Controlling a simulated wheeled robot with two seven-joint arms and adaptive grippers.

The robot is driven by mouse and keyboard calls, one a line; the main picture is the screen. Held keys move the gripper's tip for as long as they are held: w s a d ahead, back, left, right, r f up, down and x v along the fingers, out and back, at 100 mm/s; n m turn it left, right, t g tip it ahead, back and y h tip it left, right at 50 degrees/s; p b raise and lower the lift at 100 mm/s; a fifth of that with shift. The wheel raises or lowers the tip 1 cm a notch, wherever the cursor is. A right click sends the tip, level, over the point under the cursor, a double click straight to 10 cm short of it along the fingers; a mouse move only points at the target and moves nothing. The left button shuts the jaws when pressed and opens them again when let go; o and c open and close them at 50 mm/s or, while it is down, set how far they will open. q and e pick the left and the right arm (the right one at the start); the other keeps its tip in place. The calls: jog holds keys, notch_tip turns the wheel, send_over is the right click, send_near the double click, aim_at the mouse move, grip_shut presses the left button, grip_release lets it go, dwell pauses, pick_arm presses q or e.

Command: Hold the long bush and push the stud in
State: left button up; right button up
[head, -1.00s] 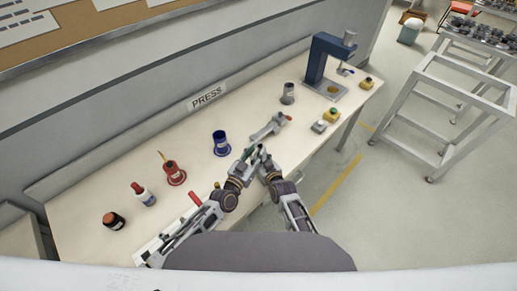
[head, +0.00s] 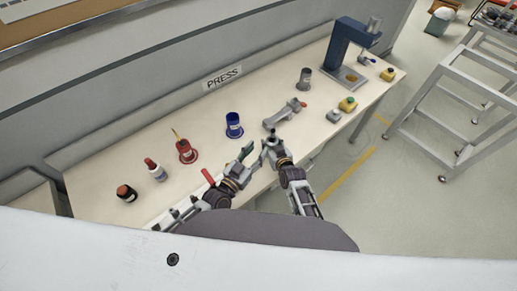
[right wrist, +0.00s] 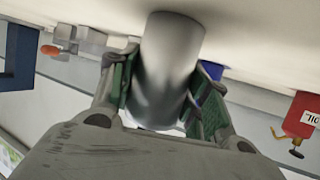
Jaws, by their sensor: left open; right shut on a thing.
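A smooth grey metal cylinder, which looks like the long bush (right wrist: 170,60), stands between the green-padded fingers of my right gripper (right wrist: 163,95) in the right wrist view. The right gripper is shut on it. In the head view my right gripper (head: 270,146) is at the bench's front edge, just in front of the small grey vise, and the bush is too small to make out there. My left gripper (head: 245,153) is open, close to the left of the right gripper. I cannot make out the stud in either view.
The grey vise (head: 282,114) with a red handle end lies ahead. A blue cup (head: 233,125), red oil can (head: 186,151) and bottles stand to the left. A grey cylinder (head: 304,78), yellow button boxes and the blue press (head: 346,50) are to the right.

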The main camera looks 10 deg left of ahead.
dwell(0.8)
jog(key=o, duration=1.2)
jog(key=shift+o, duration=0.2)
jog(key=shift+s+d, duration=0.1)
jog(key=shift+s, duration=0.05)
jog(key=v, duration=1.1)
jog(key=shift+s+r, duration=0.25)
jog(key=shift+r, duration=0.05)
jog(key=shift+s+d, duration=0.1)
